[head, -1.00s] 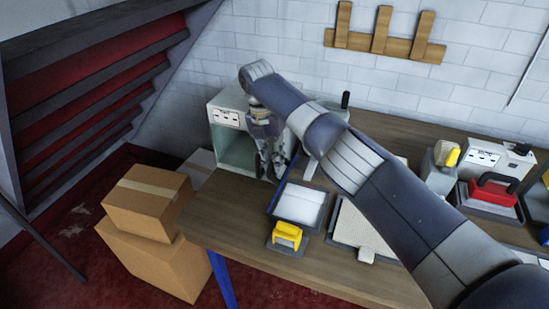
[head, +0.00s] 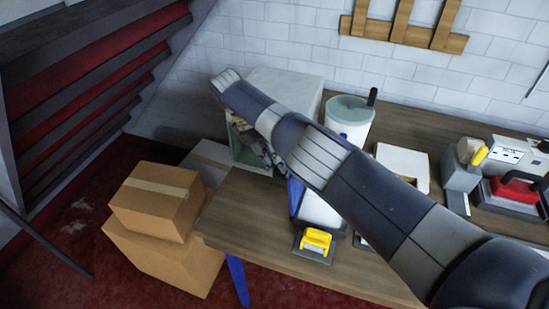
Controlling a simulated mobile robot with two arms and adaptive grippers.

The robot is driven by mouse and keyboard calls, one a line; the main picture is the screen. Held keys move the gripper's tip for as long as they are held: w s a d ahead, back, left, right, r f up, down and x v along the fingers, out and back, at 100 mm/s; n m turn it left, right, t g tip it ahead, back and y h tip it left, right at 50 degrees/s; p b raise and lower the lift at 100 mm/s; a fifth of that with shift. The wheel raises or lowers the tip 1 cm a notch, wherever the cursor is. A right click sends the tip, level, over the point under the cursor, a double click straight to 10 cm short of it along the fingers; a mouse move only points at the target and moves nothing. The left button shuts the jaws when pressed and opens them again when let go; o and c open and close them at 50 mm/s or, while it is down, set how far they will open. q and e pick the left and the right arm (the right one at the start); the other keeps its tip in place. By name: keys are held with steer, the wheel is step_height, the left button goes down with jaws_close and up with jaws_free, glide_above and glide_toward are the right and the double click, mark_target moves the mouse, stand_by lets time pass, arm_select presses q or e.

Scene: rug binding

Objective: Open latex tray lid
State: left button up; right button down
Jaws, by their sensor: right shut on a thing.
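The latex tray (head: 322,213) lies near the table's front left edge, with pale white inside it; my right arm covers much of it. A blue panel that looks like its lid (head: 295,197) stands steeply at the tray's left side. My right gripper (head: 272,158) reaches down from the end of my right arm, just above the blue panel. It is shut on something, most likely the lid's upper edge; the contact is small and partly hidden. My left gripper is not in view.
A pale cabinet (head: 287,92) stands behind my gripper, with a white tub (head: 350,118) to its right. A yellow-handled tool (head: 316,240) sits in front of the tray. Cardboard boxes (head: 158,198) stand on the floor at left. A red-handled tool (head: 515,192) is at right.

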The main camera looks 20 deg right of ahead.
steer(key=shift+s+d+f, duration=0.1)
steer(key=shift+s+f, duration=0.2)
steer(key=shift+f, duration=0.1)
steer(key=c, duration=1.7)
jaws_free()
steer(key=shift+o, duration=0.7)
steer(key=shift+w+d, duration=0.1)
steer(key=shift+d, duration=0.1)
steer(key=shift+r, duration=0.25)
steer(key=shift+w+r, duration=0.25)
steer(key=shift+r, duration=0.5)
steer(key=shift+s+r, duration=0.2)
steer(key=shift+r, duration=3.85)
